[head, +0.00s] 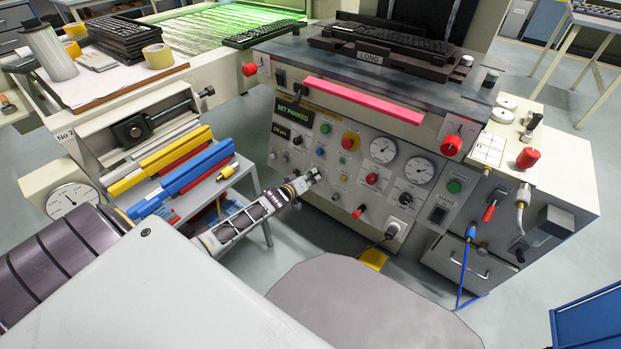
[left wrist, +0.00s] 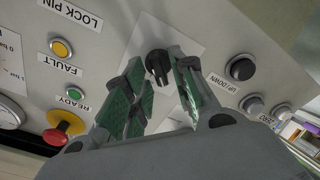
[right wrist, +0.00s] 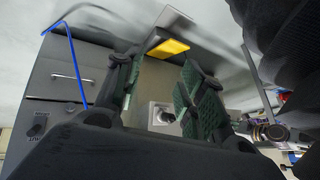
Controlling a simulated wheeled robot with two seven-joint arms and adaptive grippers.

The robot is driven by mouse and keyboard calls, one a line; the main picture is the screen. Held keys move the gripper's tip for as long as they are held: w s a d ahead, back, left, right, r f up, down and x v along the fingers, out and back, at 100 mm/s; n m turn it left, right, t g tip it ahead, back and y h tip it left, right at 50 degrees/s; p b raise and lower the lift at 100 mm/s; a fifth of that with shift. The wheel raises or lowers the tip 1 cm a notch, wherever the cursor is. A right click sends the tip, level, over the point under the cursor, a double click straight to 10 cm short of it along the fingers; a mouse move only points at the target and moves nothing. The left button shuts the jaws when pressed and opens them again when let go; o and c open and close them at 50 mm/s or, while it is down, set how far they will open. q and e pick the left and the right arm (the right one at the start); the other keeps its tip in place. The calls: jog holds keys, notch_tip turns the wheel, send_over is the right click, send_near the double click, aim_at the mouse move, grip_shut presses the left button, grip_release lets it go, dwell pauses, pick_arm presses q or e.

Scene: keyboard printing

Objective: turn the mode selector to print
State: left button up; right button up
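In the left wrist view a black rotary knob (left wrist: 157,66) stands on a pale square plate on the grey panel. Its own label is not readable, so I cannot confirm it as the mode selector. My left gripper (left wrist: 160,80) is open, with green-padded fingers on both sides of the knob; contact is not clear. In the head view my left gripper (head: 313,176) is at the lower left of the console front (head: 335,150) and hides the knob. My right gripper (right wrist: 158,85) is open and empty in the right wrist view; it does not show in the head view.
A FAULT light (left wrist: 61,48), READY light (left wrist: 73,95), red emergency button (left wrist: 64,126) and UP/DOWN knob (left wrist: 240,67) surround the left gripper. In the right wrist view are a blue cable (right wrist: 75,60), a grey drawer (right wrist: 62,75) and a yellow block (right wrist: 168,48).

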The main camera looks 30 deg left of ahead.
pick_arm(q)
grip_shut()
pick_arm(e)
jog(key=shift+a, duration=0.1)
jog(key=shift+r, duration=0.1)
